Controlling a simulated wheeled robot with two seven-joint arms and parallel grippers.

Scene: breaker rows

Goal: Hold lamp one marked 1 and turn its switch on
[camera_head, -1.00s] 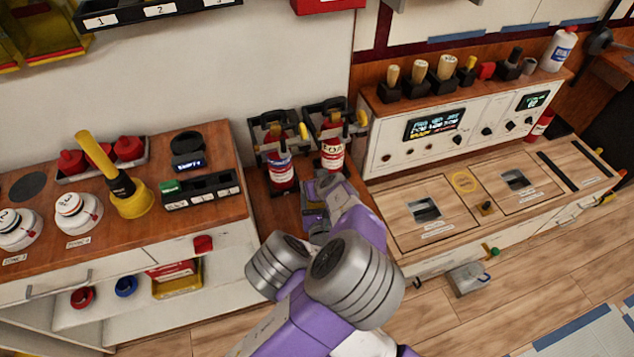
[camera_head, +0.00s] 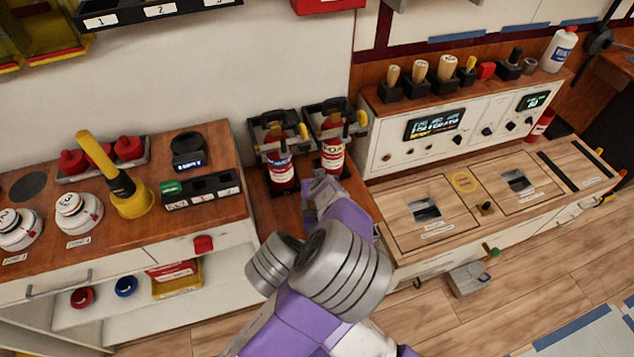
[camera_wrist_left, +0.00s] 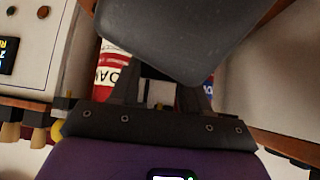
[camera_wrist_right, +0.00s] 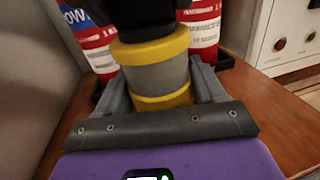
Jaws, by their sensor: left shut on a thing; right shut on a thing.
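In the right wrist view my right gripper (camera_wrist_right: 160,88) is shut around an upright grey cylinder with yellow bands and a black upper part, likely the lamp (camera_wrist_right: 158,75). No number 1 shows on it. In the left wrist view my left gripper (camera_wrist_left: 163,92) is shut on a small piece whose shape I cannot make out. A dark grey slab-like body (camera_wrist_left: 180,38) fills the view in front of it. In the head view my purple arm links cover the grip and the lamp, beside the fire extinguishers. The switch cannot be told apart.
Two red extinguishers (camera_head: 283,172) (camera_head: 333,155) stand in black holders behind the grip. A wooden counter on the left carries a yellow-handled device (camera_head: 128,196) and white numbered units (camera_head: 78,212). A control panel (camera_head: 440,125) stands on the right.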

